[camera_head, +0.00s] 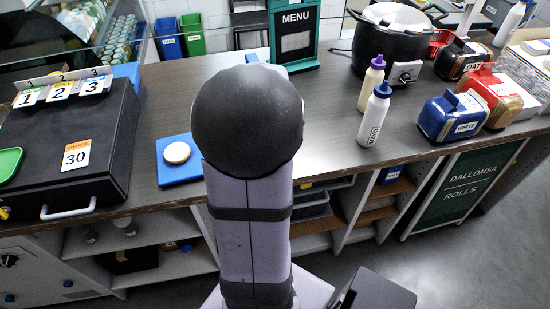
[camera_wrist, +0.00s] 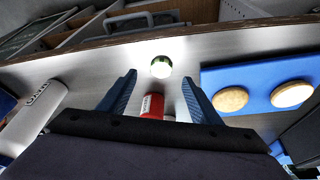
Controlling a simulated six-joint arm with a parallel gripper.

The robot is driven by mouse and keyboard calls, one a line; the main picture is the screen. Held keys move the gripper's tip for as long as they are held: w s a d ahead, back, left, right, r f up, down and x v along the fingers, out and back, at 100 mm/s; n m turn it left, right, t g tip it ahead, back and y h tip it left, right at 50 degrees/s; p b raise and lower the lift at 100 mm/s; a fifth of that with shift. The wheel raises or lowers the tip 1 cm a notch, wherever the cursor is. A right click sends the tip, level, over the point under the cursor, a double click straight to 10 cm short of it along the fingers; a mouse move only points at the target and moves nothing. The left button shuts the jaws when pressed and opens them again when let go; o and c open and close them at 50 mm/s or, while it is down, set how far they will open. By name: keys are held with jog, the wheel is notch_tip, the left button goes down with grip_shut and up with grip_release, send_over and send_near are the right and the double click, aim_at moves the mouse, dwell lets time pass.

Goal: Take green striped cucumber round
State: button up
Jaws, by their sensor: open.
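A small pale round with a green rim (camera_wrist: 161,67), which looks like the cucumber round, lies on the counter (camera_wrist: 95,68) in the wrist view, close to the counter's edge. Its stripes are too small to make out. My gripper (camera_wrist: 159,81) is open, with its two blue fingers apart and nothing held between them. The round shows just beyond the fingertips, about midway between them. In the head view my arm covers that part of the counter, and neither the round nor the gripper shows there.
A blue board (camera_wrist: 257,76) with tan rounds (camera_wrist: 230,99) lies right of the fingers. A red labelled object (camera_wrist: 152,106) shows between the finger bases. A white bottle (camera_wrist: 38,115) is at left. A black box (camera_head: 60,140) and bottles (camera_head: 374,112) flank my arm.

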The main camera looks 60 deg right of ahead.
jog(key=shift+w+d+f+p, duration=0.2)
jog(key=shift+d+f, duration=0.1)
jog(key=shift+f, duration=0.15)
jog(key=shift+w+d+f+p, duration=0.15)
jog(key=shift+d+f, duration=0.15)
jog(key=shift+f, duration=0.15)
jog(key=shift+f, duration=0.1)
jog(key=shift+p+x, duration=0.45)
jog(key=shift+x, duration=2.05)
jog(key=shift+w, duration=0.1)
jog(key=c, duration=1.1)
